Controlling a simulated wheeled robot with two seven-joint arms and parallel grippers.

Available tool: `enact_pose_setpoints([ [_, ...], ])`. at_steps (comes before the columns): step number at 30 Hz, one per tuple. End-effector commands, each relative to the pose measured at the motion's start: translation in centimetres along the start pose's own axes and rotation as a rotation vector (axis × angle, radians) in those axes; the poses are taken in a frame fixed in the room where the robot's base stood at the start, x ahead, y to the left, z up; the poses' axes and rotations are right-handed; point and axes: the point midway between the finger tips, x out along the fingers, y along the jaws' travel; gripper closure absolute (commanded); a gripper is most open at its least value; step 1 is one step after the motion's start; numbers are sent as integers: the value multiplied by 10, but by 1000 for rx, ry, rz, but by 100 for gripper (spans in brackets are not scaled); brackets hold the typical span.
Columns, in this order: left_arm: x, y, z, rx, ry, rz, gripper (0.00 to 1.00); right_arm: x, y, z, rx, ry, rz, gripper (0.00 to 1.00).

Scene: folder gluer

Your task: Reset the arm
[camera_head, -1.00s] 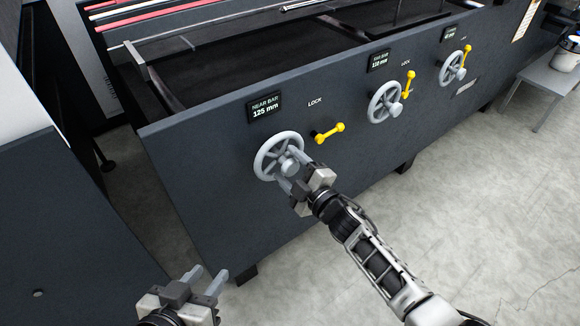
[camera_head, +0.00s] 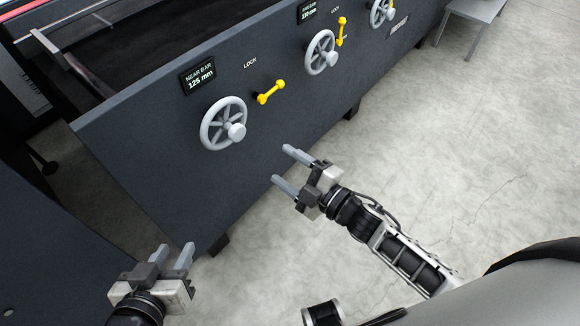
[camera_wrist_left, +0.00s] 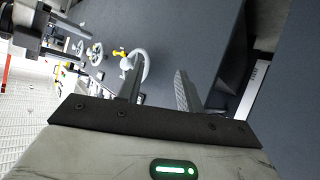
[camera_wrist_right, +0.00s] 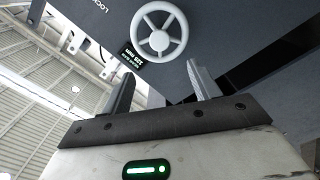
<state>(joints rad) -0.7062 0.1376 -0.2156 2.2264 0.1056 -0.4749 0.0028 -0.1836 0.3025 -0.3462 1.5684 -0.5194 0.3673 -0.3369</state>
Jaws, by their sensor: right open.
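My right gripper (camera_head: 284,166) is open and empty in the head view, to the lower right of the near grey handwheel (camera_head: 222,124) and apart from it. In the right wrist view that handwheel (camera_wrist_right: 159,30) shows beyond the open fingers (camera_wrist_right: 160,85). My left gripper (camera_head: 177,256) is at the lower left of the head view, open and empty, with its two fingers apart. The left wrist view shows its fingers (camera_wrist_left: 158,85) spread, with the machine's wheels small beyond them. My right arm stretches in from the lower right.
The dark machine panel (camera_head: 150,150) carries a near bar display (camera_head: 198,75) reading 125 mm, yellow lock levers (camera_head: 271,92) and further handwheels (camera_head: 321,52). A grey table (camera_head: 474,12) stands at the upper right. The concrete floor (camera_head: 450,150) at the right is clear.

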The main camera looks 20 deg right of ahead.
Motion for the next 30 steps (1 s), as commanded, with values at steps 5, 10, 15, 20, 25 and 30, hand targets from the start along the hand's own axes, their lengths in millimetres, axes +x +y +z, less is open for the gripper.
enact_pose_setpoints([
  [5, 0, 0, 0, 0, 0, -1, 64, -5, 0, 0, -1, 0, -1, 39],
  [10, 0, 0, 0, 0, 0, -1, 64, -4, 0, 0, -1, 0, 0, 39],
  [15, 0, 0, 0, 0, 0, -1, 64, -4, 0, 0, -1, 0, 0, 39],
  [20, -1, 0, -3, 1, 0, -2, 64, -7, 3, -3, 41, -25, 5, 39],
  [25, -10, 1, -15, 9, -14, -9, 64, -40, 15, -16, 439, -266, 33, 39],
  [30, -14, 0, -17, 19, -38, -17, 64, -92, 10, -38, 940, -541, 19, 39],
])
